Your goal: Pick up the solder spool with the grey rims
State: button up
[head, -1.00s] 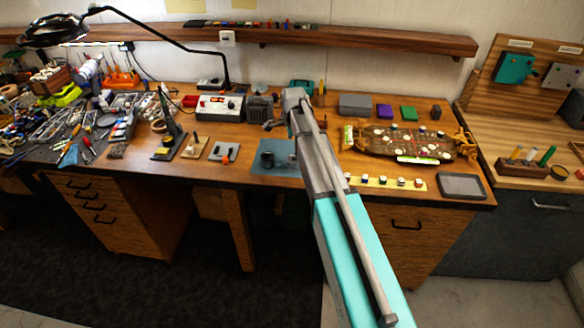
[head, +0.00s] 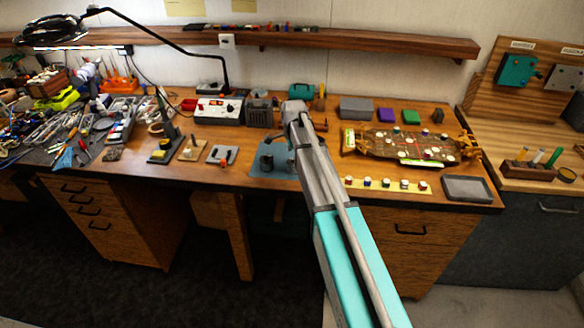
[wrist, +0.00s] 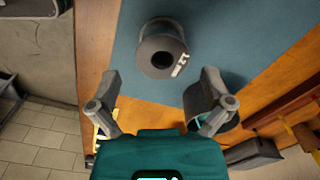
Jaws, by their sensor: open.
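A spool with dark grey rims and a small white mark (wrist: 150,56) stands on the blue mat (wrist: 225,35) in the wrist view, ahead of my gripper and roughly centred between its fingers. My gripper (wrist: 161,77) is open, with nothing between its fingertips. A second dark, round spool-like thing (wrist: 226,122) with teal showing inside is beside the right finger, which partly covers it. In the head view the first spool (head: 267,161) is on the mat, left of my arm; the second is close to my arm.
The bench's front edge runs down the left of the wrist view, with floor beyond. In the head view, a red-tipped holder (head: 222,155) is left of the mat. A yellow strip with small pots (head: 385,184) and a grey tray (head: 467,188) are to the right.

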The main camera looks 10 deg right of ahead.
aim_at(293, 166)
jog(key=shift+f, duration=0.15)
jog(key=shift+w+d+f+b, duration=0.1)
jog(key=shift+f+b, duration=1.15)
jog(key=shift+b, duration=0.05)
jog(key=shift+w+f+b, duration=0.1)
jog(key=shift+f+b, duration=1.15)
jog(key=shift+b, duration=0.05)
jog(key=c, duration=1.2)
